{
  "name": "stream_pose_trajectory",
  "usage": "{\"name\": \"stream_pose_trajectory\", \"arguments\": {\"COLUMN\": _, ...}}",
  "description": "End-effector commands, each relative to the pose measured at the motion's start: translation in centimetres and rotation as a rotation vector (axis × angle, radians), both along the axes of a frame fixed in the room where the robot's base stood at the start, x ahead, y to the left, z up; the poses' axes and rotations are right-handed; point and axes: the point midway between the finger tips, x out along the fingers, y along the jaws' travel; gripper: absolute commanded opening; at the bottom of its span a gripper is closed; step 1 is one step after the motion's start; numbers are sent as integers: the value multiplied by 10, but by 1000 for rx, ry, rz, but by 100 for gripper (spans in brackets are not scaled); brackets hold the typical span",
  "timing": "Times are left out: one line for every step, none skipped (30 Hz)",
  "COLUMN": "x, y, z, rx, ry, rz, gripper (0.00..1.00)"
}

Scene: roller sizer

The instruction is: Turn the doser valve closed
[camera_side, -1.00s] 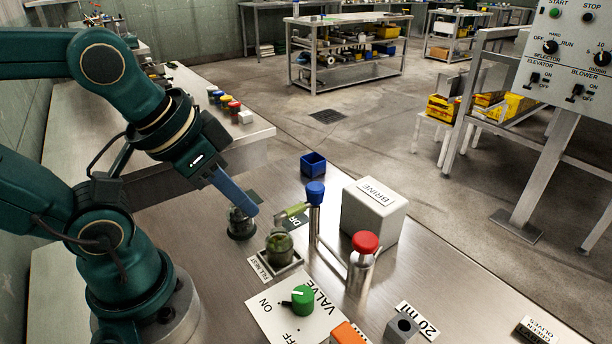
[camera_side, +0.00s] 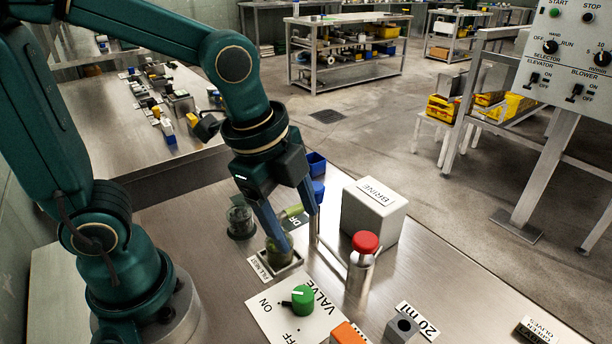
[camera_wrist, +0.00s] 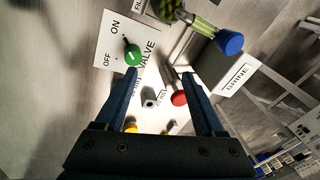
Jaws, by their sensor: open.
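The doser valve is a green knob (camera_side: 302,299) on a white plate (camera_side: 268,318) marked ON, OFF and VALVE. A short dark piece shows at the knob's side nearer ON; its white line is too small to read against the labels. The knob (camera_wrist: 133,55) also shows in the wrist view, near the left fingertip in the picture but well beyond it.
A jar with green contents (camera_side: 278,256) stands in the fill nest, another jar (camera_side: 241,222) behind it. A red-capped post (camera_side: 364,243) and white BRINE box (camera_side: 372,228) stand right. An orange block (camera_side: 347,334) and grey 20 ml block (camera_side: 401,329) lie near the plate.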

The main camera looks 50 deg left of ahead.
Motion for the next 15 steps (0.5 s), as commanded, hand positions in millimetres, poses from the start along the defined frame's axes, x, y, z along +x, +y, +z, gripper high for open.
{"name": "stream_pose_trajectory", "arguments": {"x": 2, "y": -7, "z": -12, "rx": 23, "ry": 45, "rz": -85, "gripper": 71}}
{"name": "stream_pose_trajectory", "arguments": {"x": 3, "y": -11, "z": -18, "rx": 35, "ry": 66, "rz": -132, "gripper": 71}}
{"name": "stream_pose_trajectory", "arguments": {"x": 3, "y": -16, "z": -26, "rx": 49, "ry": 95, "rz": -187, "gripper": 71}}
{"name": "stream_pose_trajectory", "arguments": {"x": 3, "y": -19, "z": -32, "rx": 57, "ry": 115, "rz": -221, "gripper": 71}}
{"name": "stream_pose_trajectory", "arguments": {"x": 2, "y": -22, "z": -37, "rx": 65, "ry": 136, "rz": -250, "gripper": 71}}
{"name": "stream_pose_trajectory", "arguments": {"x": 1, "y": -25, "z": -44, "rx": 71, "ry": 161, "rz": -277, "gripper": 71}}
{"name": "stream_pose_trajectory", "arguments": {"x": 0, "y": -28, "z": -49, "rx": 76, "ry": 178, "rz": -291, "gripper": 71}}
{"name": "stream_pose_trajectory", "arguments": {"x": -1, "y": -29, "z": -53, "rx": 79, "ry": 195, "rz": -301, "gripper": 71}}
{"name": "stream_pose_trajectory", "arguments": {"x": -4, "y": -31, "z": -58, "rx": 84, "ry": 215, "rz": -311, "gripper": 71}}
{"name": "stream_pose_trajectory", "arguments": {"x": -5, "y": -32, "z": -61, "rx": 86, "ry": 226, "rz": -317, "gripper": 71}}
{"name": "stream_pose_trajectory", "arguments": {"x": -7, "y": -33, "z": -64, "rx": 89, "ry": 238, "rz": -322, "gripper": 71}}
{"name": "stream_pose_trajectory", "arguments": {"x": -9, "y": -34, "z": -67, "rx": 92, "ry": 248, "rz": -328, "gripper": 71}}
{"name": "stream_pose_trajectory", "arguments": {"x": -10, "y": -34, "z": -69, "rx": 93, "ry": 256, "rz": -331, "gripper": 71}}
{"name": "stream_pose_trajectory", "arguments": {"x": -11, "y": -35, "z": -71, "rx": 94, "ry": 260, "rz": -334, "gripper": 71}}
{"name": "stream_pose_trajectory", "arguments": {"x": -11, "y": -35, "z": -74, "rx": 95, "ry": 262, "rz": -337, "gripper": 71}}
